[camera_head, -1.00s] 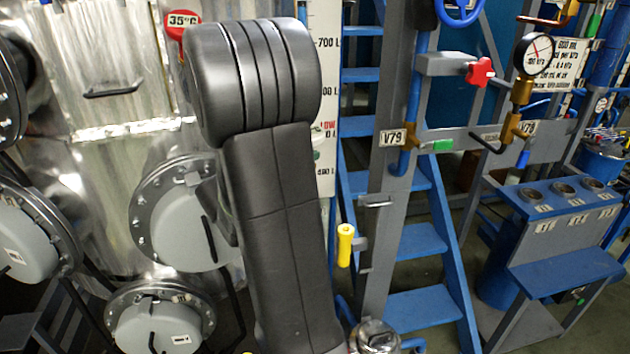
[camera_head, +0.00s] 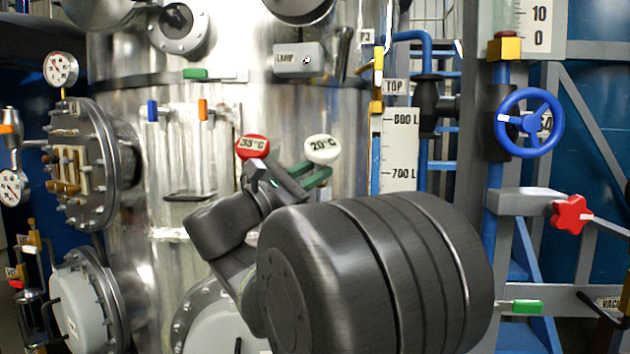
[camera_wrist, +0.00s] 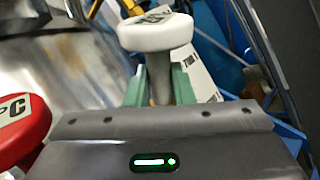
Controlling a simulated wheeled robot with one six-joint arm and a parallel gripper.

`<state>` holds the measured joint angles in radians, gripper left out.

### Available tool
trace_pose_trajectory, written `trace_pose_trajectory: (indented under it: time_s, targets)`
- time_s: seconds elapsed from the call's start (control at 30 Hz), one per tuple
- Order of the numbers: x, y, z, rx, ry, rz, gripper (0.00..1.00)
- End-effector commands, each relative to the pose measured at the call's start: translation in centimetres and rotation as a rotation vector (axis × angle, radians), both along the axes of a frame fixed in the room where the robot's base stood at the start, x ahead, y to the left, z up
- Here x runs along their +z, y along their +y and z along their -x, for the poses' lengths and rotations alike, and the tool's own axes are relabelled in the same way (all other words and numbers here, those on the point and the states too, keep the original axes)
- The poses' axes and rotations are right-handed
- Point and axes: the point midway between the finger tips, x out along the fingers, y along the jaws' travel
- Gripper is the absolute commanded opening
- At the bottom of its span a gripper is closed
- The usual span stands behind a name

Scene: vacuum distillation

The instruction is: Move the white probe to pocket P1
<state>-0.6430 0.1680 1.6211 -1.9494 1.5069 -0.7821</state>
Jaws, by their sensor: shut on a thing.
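The white probe has a round white head marked 20°C (camera_head: 322,150); it stands in front of the shiny metal vessel in the head view. My gripper (camera_head: 316,177) has green fingers and is shut on the probe just under its head. In the wrist view the white head (camera_wrist: 155,35) rises above the fingers (camera_wrist: 158,85), with its metal stem between them. A red probe marked 35°C (camera_head: 252,146) is just left of my gripper. I cannot make out a P1 label. My dark arm hides part of the vessel, and the probe's lower end is hidden.
A level scale (camera_head: 400,150) stands right of the probe. A blue handwheel (camera_head: 528,123) and a red star knob (camera_head: 572,215) are farther right. A blue handle (camera_head: 152,111) and an orange handle (camera_head: 203,109) are on the vessel. A flanged port (camera_head: 90,165) protrudes at left.

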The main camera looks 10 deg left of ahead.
Motion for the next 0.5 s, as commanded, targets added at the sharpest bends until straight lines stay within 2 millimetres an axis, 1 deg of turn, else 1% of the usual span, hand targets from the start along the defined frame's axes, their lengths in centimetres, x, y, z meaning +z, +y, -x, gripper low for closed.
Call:
trace_pose_trajectory:
  time_s: [0.17, 0.5]
  targets:
    - [0.1, 0.0, 0.0, -0.005, 0.001, -0.003, 0.00]
    - [-1.8, 0.3, -1.1, -0.005, 0.004, -0.002, 0.00]
